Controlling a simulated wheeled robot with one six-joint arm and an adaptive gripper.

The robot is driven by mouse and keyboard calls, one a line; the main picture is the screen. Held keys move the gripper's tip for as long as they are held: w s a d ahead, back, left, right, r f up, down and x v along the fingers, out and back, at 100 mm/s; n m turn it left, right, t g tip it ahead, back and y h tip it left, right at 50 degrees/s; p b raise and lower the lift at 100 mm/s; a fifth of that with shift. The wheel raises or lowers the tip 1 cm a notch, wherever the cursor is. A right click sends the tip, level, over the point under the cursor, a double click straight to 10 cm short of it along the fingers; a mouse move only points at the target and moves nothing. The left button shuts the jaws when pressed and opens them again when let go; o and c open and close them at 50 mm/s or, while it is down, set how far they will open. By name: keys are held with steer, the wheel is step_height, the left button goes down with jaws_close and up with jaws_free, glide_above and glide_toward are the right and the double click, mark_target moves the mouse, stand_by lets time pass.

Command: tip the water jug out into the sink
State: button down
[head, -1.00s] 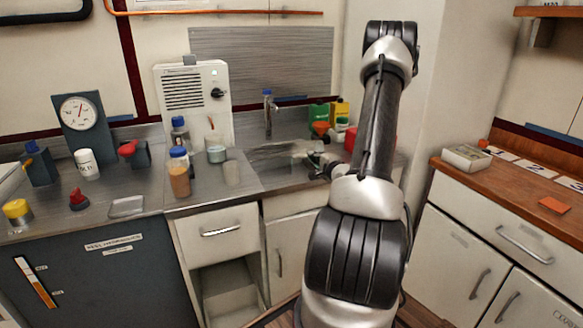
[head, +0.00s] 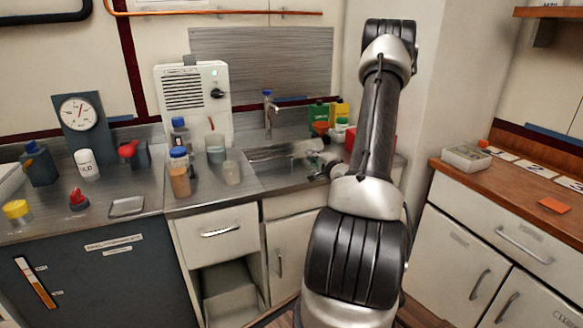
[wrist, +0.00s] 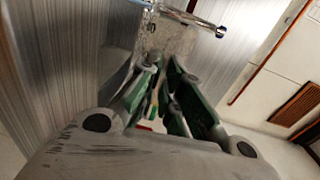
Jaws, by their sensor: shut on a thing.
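My gripper (head: 318,160) is over the right side of the sink (head: 262,156), near the steel counter. It is shut on a pale, see-through thing, which I take to be the water jug (head: 304,148). It looks tipped over on its side toward the basin, but its outline is unclear. In the wrist view the green-padded fingers (wrist: 165,75) close in the middle. The mottled clear jug (wrist: 172,38) shows beyond them, in front of the tap (wrist: 220,31). I cannot tell whether water is in it or flowing out.
The sink tap (head: 269,112) stands behind the basin. Left of the sink are a brown bottle (head: 179,175), a clear beaker (head: 231,173) and a white machine (head: 193,98). Green and yellow containers (head: 340,112) and a red box (head: 352,138) crowd the right rear.

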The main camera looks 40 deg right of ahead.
steer(key=f+m, duration=0.1)
steer(key=d+m, duration=0.1)
steer(key=shift+s+d+f+m+y, duration=0.25)
steer(key=shift+s+f+m+y, duration=0.05)
steer(key=shift+f+y, duration=0.1)
